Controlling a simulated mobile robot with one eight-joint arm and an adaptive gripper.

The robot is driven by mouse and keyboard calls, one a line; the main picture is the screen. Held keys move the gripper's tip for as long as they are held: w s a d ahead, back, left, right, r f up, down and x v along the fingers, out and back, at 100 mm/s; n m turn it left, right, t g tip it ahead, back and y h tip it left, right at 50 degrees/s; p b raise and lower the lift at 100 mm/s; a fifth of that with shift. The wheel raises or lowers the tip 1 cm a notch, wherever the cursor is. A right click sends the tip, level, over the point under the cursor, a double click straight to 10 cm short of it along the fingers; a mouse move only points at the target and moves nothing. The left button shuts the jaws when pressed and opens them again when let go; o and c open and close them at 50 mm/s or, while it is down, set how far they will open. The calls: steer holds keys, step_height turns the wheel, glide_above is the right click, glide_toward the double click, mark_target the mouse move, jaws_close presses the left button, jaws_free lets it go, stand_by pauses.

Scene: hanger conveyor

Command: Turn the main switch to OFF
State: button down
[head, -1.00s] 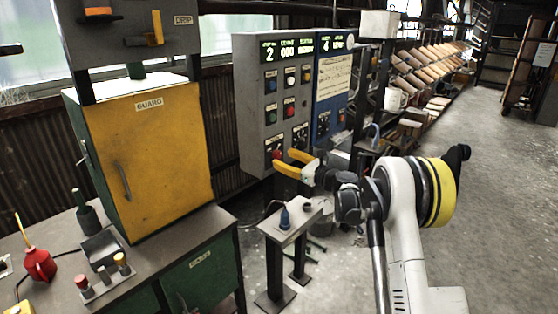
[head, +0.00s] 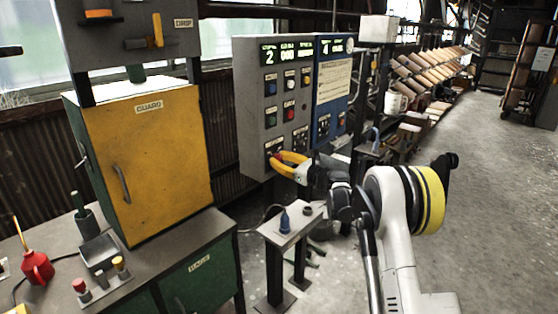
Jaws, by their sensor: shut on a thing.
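The grey control panel (head: 262,110) stands in the middle of the head view, with rows of buttons and dials on its face.
A blue panel (head: 331,90) adjoins the grey one on the right. A small stand (head: 290,230) with a blue bottle-like item (head: 284,219) is below my gripper. A yellow guard cabinet (head: 150,160) stands on the bench at left. The floor at right is clear.

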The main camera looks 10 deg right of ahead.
steer(key=n, duration=0.4)
steer(key=shift+n, duration=0.3)
steer(key=n, duration=0.4)
steer(key=shift+f+n+y, duration=0.1)
steer(key=shift+n+y, duration=0.2)
steer(key=shift+n, duration=0.1)
steer(key=n, duration=0.4)
steer(key=shift+n, duration=0.3)
steer(key=shift+n+y, duration=0.3)
steer(key=shift+n, duration=1.9)
steer(key=c, duration=1)
jaws_free()
steer(key=shift+c, duration=0.2)
